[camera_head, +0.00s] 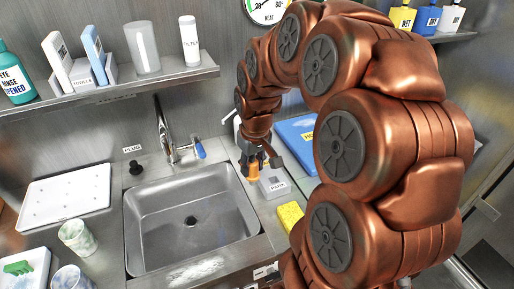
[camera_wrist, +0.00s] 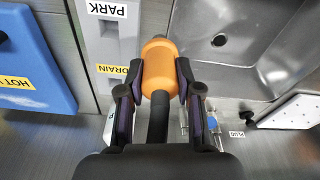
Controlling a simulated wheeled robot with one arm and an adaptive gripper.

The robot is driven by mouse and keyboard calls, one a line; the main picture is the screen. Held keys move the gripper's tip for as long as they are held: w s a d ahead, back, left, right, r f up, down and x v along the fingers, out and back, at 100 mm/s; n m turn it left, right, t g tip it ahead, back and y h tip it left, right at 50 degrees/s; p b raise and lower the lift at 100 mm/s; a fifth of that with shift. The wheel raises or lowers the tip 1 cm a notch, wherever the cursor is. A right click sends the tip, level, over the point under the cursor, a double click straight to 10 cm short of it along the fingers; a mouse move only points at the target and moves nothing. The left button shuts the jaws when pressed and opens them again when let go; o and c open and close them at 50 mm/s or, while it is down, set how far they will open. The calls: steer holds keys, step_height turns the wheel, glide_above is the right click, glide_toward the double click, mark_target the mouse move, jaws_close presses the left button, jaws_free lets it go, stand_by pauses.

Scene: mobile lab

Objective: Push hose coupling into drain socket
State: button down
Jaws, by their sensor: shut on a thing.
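The hose coupling (camera_wrist: 160,65) is an orange barrel with a dark nose at one end and a black stem running back between my fingers. My gripper (camera_wrist: 161,76) is shut on it, one finger on each side. In the head view, the orange coupling (camera_head: 254,171) shows beside the sink's right edge, below my wrist. A yellow DRAIN label (camera_wrist: 112,69) lies just left of the coupling in the wrist view, partly covered by my left finger. I cannot make out the drain socket's opening; the coupling and fingers may hide it. I cannot tell whether the coupling touches anything below.
A grey block with a PARK label (camera_wrist: 106,9) stands beside the coupling. The steel sink (camera_head: 190,221) is to the left, with a faucet (camera_head: 166,131) behind. A blue hot-marked case (camera_head: 297,135) and a yellow sponge (camera_head: 290,216) are close by.

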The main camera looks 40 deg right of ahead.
steer(key=w+d+f+p, duration=0.1)
steer(key=w+d, duration=0.2)
steer(key=w+d+f+p, duration=0.1)
steer(key=w+d, duration=0.2)
steer(key=w+d+f+p, duration=0.2)
steer(key=w+d, duration=0.1)
steer(key=shift+w+d, duration=0.2)
steer(key=shift+d, duration=0.15)
steer(key=shift+w+f, duration=0.1)
steer(key=shift+f, duration=0.25)
steer(key=c, duration=0.8)
jaws_free()
